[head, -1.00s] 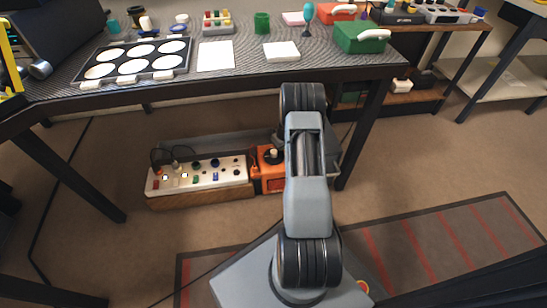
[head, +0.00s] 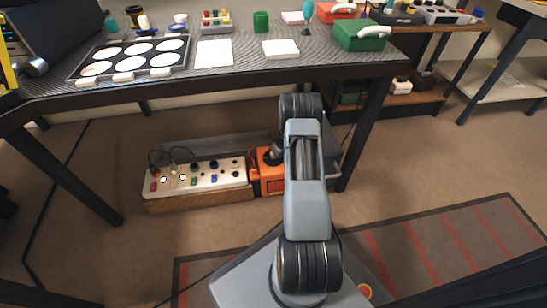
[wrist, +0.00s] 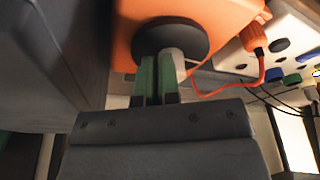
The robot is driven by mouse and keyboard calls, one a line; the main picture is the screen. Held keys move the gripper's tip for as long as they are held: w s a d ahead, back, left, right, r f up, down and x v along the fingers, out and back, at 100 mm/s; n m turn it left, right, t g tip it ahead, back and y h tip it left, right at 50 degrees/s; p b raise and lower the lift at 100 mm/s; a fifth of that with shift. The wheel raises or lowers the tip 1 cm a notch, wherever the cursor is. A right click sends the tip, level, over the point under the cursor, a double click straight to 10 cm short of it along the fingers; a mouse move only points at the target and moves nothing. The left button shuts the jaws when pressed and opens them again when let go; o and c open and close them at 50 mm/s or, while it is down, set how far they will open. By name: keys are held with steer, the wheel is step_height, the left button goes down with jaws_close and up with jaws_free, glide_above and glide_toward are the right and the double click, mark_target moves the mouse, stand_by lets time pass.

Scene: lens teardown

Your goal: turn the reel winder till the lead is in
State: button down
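The reel winder is an orange box (wrist: 200,18) with a round black disc (wrist: 186,32) and a pale grey crank knob (wrist: 180,62). In the head view the orange box (head: 269,180) stands on the floor under the bench, partly hidden by my arm. My gripper (wrist: 157,60) has its two green-padded fingers up against the disc, beside the knob, with a narrow gap between them. I cannot tell whether the knob is gripped. The red-orange lead (wrist: 225,92) hangs in a slack loop from the winder side to an orange plug (wrist: 254,37) at the white panel.
A white-topped panel (head: 205,178) with coloured knobs and sockets stands left of the winder. Black wires (wrist: 272,97) hang near it. The bench (head: 230,88) is overhead, with legs on both sides.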

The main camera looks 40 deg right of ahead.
steer(key=shift+s+a+f, duration=0.1)
steer(key=shift+a+f, duration=0.4)
steer(key=shift+a, duration=0.6)
steer(key=shift+s+a, duration=0.1)
steer(key=shift+s, duration=0.3)
stand_by(0.3)
step_height(320, 180, up, 6)
steer(key=p, duration=0.3)
steer(key=shift+d+r+p, duration=0.15)
steer(key=shift+d+p, duration=0.2)
steer(key=shift+w, duration=0.1)
stand_by(0.4)
